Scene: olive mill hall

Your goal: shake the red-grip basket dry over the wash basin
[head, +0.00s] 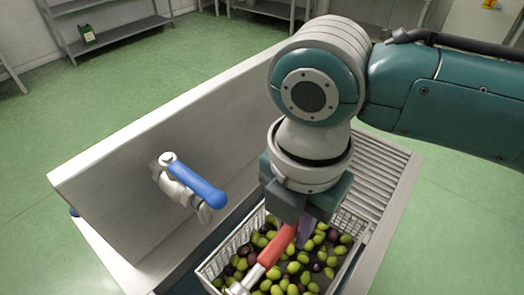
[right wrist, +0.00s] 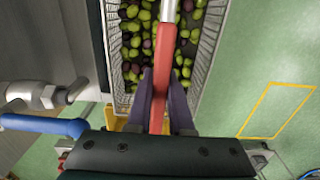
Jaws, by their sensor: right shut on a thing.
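The red-grip basket (head: 232,247) is a pale wire basket holding many green and dark olives. It is at the bottom of the head view, within the outline of the steel wash basin (head: 120,262). I cannot tell whether it hangs free or rests on something. Its mesh wall also shows in the right wrist view (right wrist: 208,50). My right gripper (head: 300,228) is shut on the red grip (head: 277,250), and in the right wrist view the purple fingers (right wrist: 162,100) sit on either side of it. My left gripper is not in view.
A tap with a blue lever (head: 200,184) juts from the tall back panel (head: 125,165), left of the basket. A ribbed drainboard (head: 382,172) lies to the right. A shelf (head: 115,28) with a green container (head: 88,35) stands far back.

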